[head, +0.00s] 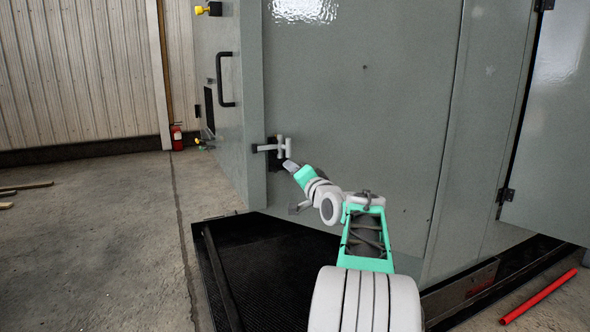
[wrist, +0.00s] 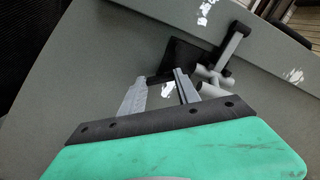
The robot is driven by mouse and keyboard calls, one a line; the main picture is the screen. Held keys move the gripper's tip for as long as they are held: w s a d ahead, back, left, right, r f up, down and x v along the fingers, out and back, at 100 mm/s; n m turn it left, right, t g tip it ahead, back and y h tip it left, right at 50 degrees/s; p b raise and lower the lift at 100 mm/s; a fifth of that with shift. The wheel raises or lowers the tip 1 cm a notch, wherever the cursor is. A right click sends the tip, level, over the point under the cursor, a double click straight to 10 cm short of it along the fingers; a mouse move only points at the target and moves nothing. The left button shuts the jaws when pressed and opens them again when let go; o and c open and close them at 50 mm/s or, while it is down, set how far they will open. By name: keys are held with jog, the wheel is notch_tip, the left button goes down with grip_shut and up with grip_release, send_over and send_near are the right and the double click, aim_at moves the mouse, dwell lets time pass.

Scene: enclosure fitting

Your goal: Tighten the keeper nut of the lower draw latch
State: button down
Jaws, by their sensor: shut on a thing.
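The lower draw latch (head: 284,146) is a pale T-shaped part with a dark base, at the cabinet's front left corner in the head view. In the wrist view its pale bar and arm (wrist: 235,45) stand just right of my fingers, by a black plate (wrist: 187,57). My gripper (head: 282,163) is at the latch, just below its pale arm. In the wrist view my gripper (wrist: 160,80) has its two grey fingers somewhat apart, with tips at the black plate, shut on the keeper nut. The nut is too small and dark to make out between the tips.
The grey-green cabinet wall (head: 370,110) fills the middle. A black handle (head: 226,80) is on its left face. A black mat (head: 265,270) lies below. A red bar (head: 538,296) lies on the floor at right. A fire extinguisher (head: 177,137) stands at the back wall. Floor at left is mostly clear.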

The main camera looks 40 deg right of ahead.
jog(key=shift+m+p, duration=1.9)
jog(key=shift+m, duration=1.5)
jog(key=c, duration=0.9)
grip_release()
jog(key=shift+s, duration=0.1)
jog(key=b+v, duration=0.1)
jog(key=v, duration=0.6)
jog(key=shift+s+a, duration=0.2)
jog(key=shift+s, duration=0.1)
